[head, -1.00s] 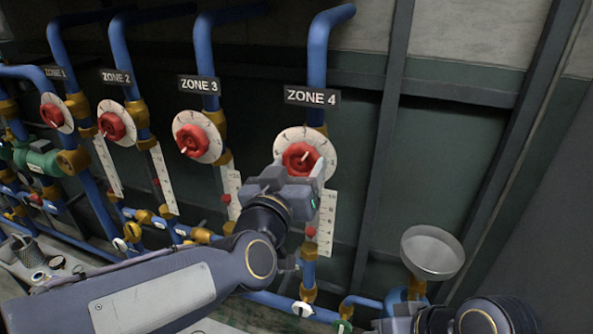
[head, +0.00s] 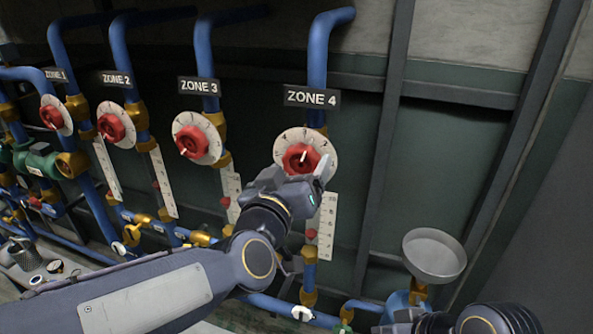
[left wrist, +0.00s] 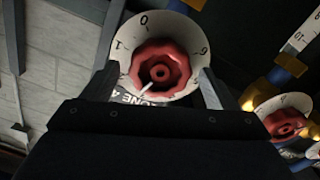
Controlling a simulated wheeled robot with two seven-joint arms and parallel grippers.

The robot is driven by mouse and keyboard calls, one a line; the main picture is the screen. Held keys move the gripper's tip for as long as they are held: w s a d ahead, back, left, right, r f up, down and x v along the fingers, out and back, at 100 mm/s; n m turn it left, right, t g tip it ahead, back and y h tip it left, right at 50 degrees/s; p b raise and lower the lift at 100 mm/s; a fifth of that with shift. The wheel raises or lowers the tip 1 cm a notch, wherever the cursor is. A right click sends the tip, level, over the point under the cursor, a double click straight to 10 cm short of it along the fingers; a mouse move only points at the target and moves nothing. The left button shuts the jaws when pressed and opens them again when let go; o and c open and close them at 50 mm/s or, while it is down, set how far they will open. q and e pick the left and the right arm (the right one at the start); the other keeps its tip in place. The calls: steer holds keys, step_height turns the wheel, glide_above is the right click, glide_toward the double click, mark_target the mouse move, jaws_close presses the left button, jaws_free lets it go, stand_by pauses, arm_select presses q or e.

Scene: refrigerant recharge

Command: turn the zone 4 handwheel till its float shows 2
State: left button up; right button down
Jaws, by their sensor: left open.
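The zone 4 handwheel (head: 301,158) is a red knob with a white pointer on a white numbered dial, under the ZONE 4 label (head: 312,96). In the left wrist view the handwheel (left wrist: 160,68) lies between the two fingers of my left gripper (left wrist: 157,85). The jaws are apart, and I cannot tell that they touch it. In the head view my left gripper (head: 300,180) is just below and in front of the dial. The zone 4 float scale (head: 327,226) hangs below, with a red float (head: 311,233) low on it.
Similar red handwheels for zone 3 (head: 193,142), zone 2 (head: 112,127) and zone 1 (head: 51,116) stand to the left on blue pipes. A grey funnel (head: 434,255) stands at the lower right. The wall right of zone 4 is clear.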

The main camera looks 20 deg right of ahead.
arm_select(q)
steer(key=p+v, duration=0.2)
steer(key=v, duration=0.5)
stand_by(0.5)
